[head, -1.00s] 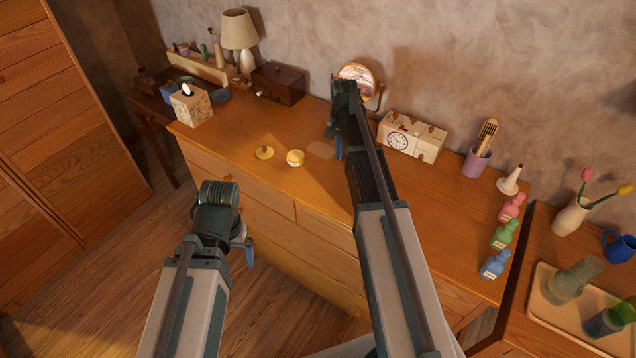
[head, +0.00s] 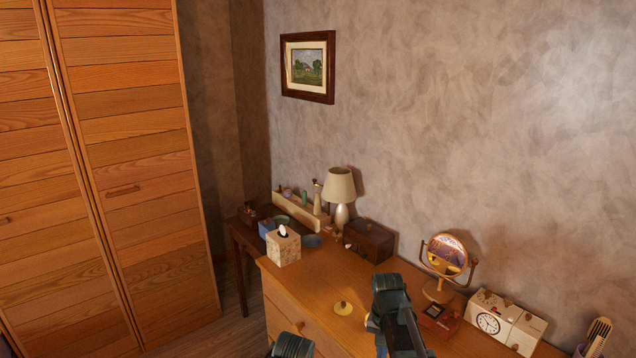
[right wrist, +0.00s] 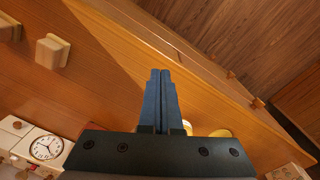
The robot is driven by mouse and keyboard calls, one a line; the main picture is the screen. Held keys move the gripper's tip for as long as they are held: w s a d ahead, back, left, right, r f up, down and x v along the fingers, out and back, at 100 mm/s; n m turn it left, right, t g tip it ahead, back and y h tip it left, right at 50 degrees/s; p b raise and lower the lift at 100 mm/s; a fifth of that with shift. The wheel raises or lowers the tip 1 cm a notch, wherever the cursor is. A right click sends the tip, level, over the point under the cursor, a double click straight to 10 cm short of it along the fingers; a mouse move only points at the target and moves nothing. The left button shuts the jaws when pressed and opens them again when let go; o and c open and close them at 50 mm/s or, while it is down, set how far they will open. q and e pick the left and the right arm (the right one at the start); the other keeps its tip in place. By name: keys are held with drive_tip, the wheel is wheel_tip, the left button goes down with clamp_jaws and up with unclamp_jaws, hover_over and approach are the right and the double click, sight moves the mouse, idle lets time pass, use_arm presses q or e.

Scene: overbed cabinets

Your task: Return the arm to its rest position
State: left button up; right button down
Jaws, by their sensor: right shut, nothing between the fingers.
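A yellow round thing (right wrist: 221,133) is partly hidden behind the gripper there. Only the top of my left arm's wrist shows at the bottom edge of the head view; its fingers are out of frame.
On the dresser (head: 300,305) stand a tissue box (head: 284,248), a lamp (head: 340,187), a dark wooden box (head: 369,241), a white clock (head: 490,322) and a brush in a cup (head: 598,335). A tall wooden wardrobe (head: 140,180) stands at the left. A picture (head: 308,66) hangs on the wall.

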drive_tip(key=s+a+n, duration=0.4)
drive_tip(key=s+a, duration=0.2)
drive_tip(key=s, duration=0.2)
drive_tip(key=s+a+n, duration=0.4)
drive_tip(key=s+a, duration=0.1)
drive_tip(key=s, duration=0.4)
drive_tip(key=shift+a+n+h, duration=0.3)
drive_tip(key=shift+a+h, duration=0.1)
idle(0.7)
